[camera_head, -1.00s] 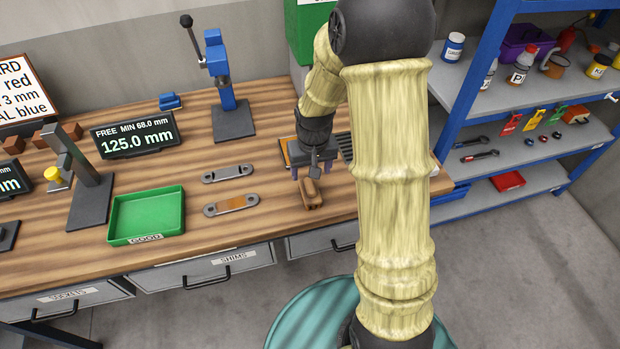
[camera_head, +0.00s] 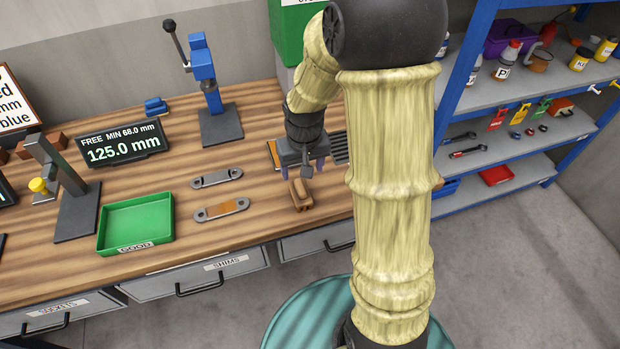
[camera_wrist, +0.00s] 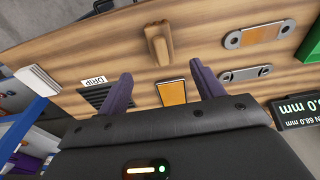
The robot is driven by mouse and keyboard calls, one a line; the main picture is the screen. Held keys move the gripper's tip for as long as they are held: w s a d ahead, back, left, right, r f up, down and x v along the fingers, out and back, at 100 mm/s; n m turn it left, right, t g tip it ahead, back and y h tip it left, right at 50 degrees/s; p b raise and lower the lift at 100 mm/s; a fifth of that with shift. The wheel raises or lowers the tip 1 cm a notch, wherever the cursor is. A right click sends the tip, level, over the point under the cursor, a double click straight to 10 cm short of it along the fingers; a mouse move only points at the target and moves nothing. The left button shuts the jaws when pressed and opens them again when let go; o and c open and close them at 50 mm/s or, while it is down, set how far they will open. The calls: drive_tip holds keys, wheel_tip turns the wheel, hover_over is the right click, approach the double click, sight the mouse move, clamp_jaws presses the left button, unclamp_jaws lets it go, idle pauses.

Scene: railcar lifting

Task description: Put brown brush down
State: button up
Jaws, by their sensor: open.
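The brown brush (camera_head: 301,194) lies on the wooden bench near its front edge. It also shows in the wrist view (camera_wrist: 158,44), apart from my fingers. My gripper (camera_head: 303,168) is open and empty above the bench, just behind the brush in the head view. In the wrist view its two purple fingertips (camera_wrist: 157,84) stand wide apart with nothing held between them.
An orange pad (camera_wrist: 172,93) and a dark grate labelled DRIP (camera_wrist: 97,94) lie near the gripper. Two metal links (camera_head: 221,210) and a green GOOD tray (camera_head: 136,224) are to the left. A blue shelf unit (camera_head: 470,70) stands at right.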

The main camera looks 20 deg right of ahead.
drive_tip(key=s+r+t, duration=0.1)
drive_tip(key=s+r, duration=0.3)
drive_tip(key=s, duration=0.7)
drive_tip(key=shift+s, duration=0.3)
drive_tip(key=shift+w, duration=0.1)
